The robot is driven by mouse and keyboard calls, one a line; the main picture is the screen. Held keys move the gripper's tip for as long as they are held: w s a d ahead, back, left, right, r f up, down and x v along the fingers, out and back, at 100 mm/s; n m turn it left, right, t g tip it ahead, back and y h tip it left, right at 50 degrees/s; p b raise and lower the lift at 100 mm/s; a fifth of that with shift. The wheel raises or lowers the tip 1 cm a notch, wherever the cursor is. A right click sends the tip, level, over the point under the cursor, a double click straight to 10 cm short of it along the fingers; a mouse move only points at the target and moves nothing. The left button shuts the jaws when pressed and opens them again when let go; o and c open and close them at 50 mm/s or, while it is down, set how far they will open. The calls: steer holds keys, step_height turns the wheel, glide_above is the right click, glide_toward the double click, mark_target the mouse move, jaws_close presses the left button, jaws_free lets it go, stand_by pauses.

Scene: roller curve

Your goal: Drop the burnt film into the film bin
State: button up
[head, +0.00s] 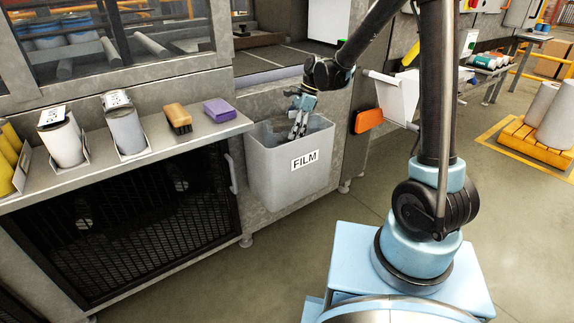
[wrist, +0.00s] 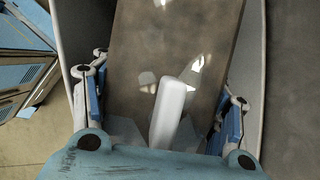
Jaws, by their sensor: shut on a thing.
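The film bin (head: 285,170) is a grey open-topped box with a FILM label, hung on the machine front in the head view. My gripper (head: 297,130) points down into its mouth, fingers below or near the rim. In the wrist view my gripper (wrist: 165,115) is shut on the burnt film (wrist: 150,45), a brown sheet with pale, ragged spots, which extends away between the fingers. A white rounded piece lies in front of the sheet; I cannot tell what it is. The bin's grey wall (wrist: 250,70) shows beside the film. In the head view the film is hard to make out.
A grey shelf (head: 150,147) left of the bin holds a wooden brush (head: 177,118), a purple block (head: 219,110) and white canisters (head: 124,125). An orange box (head: 369,121) is right of the bin. The floor (head: 200,285) in front is clear.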

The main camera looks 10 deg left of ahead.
steer(key=o, duration=0.9)
steer(key=shift+o, duration=0.2)
steer(key=v, duration=1.2)
